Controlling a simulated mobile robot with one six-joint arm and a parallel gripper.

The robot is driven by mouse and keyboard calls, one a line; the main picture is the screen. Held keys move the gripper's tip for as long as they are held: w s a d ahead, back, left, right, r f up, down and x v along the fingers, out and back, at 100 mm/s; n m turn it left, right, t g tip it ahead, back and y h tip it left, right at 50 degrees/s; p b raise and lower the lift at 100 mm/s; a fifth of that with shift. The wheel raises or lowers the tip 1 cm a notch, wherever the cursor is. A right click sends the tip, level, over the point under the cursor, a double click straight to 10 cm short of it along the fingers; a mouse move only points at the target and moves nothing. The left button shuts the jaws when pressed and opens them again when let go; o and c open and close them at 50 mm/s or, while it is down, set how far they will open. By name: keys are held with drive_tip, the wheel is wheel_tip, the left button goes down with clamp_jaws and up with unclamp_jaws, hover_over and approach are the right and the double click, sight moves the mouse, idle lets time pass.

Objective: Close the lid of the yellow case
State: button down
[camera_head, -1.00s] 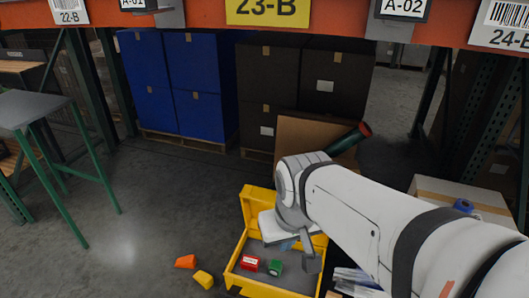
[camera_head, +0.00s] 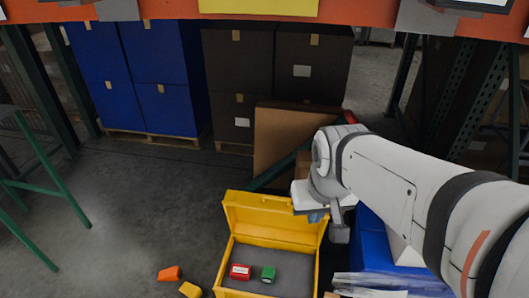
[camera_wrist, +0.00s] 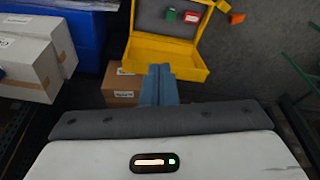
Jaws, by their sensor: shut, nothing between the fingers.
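The yellow case (camera_head: 226,277) stands on the floor with its lid (camera_head: 272,222) raised at the back. A red box (camera_head: 240,271) and a green item (camera_head: 268,273) lie inside on the grey bottom. In the wrist view the lid (camera_wrist: 190,66) is on the near side, with the case body (camera_wrist: 204,34) beyond it. My gripper (camera_wrist: 159,68) is shut and empty, its blue fingers overlapping the lid's near edge in that view. Contact cannot be told. In the head view my gripper (camera_head: 318,217) is mostly hidden under my wrist, at the lid's upper right corner.
Orange (camera_head: 169,273) and yellow (camera_head: 190,290) blocks lie on the floor left of the case. A small cardboard box (camera_wrist: 121,86) is beside my fingers. A blue tote (camera_head: 372,243) stands right of the case; a large cardboard panel (camera_head: 277,140) stands behind.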

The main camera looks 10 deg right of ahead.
drive_tip(key=w+d+f+b, duration=0.2)
drive_tip(key=w+f+b, duration=0.1)
drive_tip(key=w, duration=0.9)
drive_tip(key=m+h+b, duration=0.1)
drive_tip(key=m+b, duration=0.2)
drive_tip(key=b, duration=0.5)
hover_over(278, 202)
drive_tip(key=w, duration=0.1)
wheel_tip(278, 202, down, 28)
drive_tip(key=shift+t, duration=0.3)
drive_tip(key=f, duration=0.6)
drive_tip(key=f+p, duration=0.1)
drive_tip(key=f, duration=0.2)
drive_tip(key=shift+d, duration=0.25)
drive_tip(key=shift+s+a, duration=0.15)
drive_tip(key=shift+s, duration=0.3)
